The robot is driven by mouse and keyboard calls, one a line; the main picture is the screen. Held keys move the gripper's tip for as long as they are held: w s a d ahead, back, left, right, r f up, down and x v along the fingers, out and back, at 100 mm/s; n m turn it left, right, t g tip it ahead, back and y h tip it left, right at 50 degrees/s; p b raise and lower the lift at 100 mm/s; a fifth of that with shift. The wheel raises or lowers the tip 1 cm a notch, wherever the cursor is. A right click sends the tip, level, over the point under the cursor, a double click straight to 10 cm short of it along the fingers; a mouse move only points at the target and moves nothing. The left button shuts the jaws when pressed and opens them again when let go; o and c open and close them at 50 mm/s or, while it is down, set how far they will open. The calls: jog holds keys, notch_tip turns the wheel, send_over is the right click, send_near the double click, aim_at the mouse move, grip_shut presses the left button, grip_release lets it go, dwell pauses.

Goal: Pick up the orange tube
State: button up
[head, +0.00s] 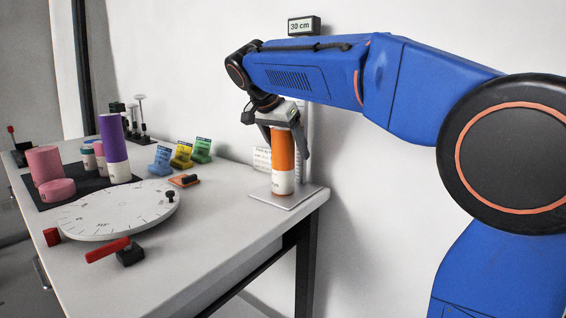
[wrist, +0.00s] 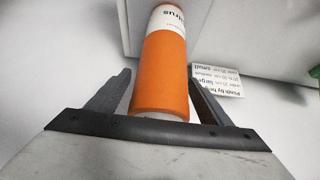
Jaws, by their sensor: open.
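The orange tube (head: 283,155) stands upright on a thin metal plate (head: 296,197) at the right end of the table, with a white printed band on its lower part. My gripper (head: 286,147) is above it, pointing down, with its fingers open on either side of the tube's upper part. In the wrist view the tube (wrist: 163,75) lies between the two spread fingers (wrist: 160,100). A gap shows on the left side; the right finger is close to the tube, and I cannot tell if it touches.
A white round dial (head: 110,212) lies left of the plate. A red-handled item (head: 107,250) is in front. A wall with a small sign (head: 263,160) stands close behind the tube.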

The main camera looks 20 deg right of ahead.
jog(key=c, duration=1.3)
